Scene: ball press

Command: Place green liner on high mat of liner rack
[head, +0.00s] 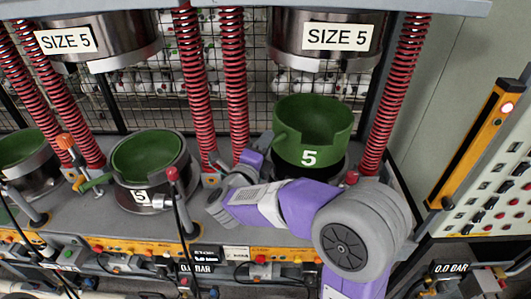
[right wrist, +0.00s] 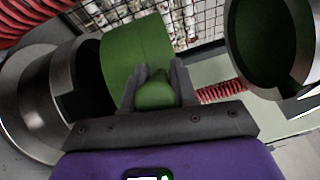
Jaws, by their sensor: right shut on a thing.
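A green liner (head: 309,126) with a white "5" is upright at the right press, above a dark round cup. In the right wrist view the liner (right wrist: 136,55) shows beside the dark mouth of a metal cup (right wrist: 45,95). I cannot tell whether its lower edge is inside the cup. My right gripper (right wrist: 156,88) is shut on the liner's green side handle. In the head view the right gripper (head: 258,163) is left of the liner, its fingertips hard to make out. No liner rack or high mat can be made out. My left gripper is not in view.
Press heads marked "SIZE 5" (head: 335,38) hang overhead. Red springs (head: 404,95) flank the right station. A second green liner (head: 148,155) sits in the middle cup, and another (head: 20,147) at far left. A yellow bar (head: 480,140) stands at the right wall.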

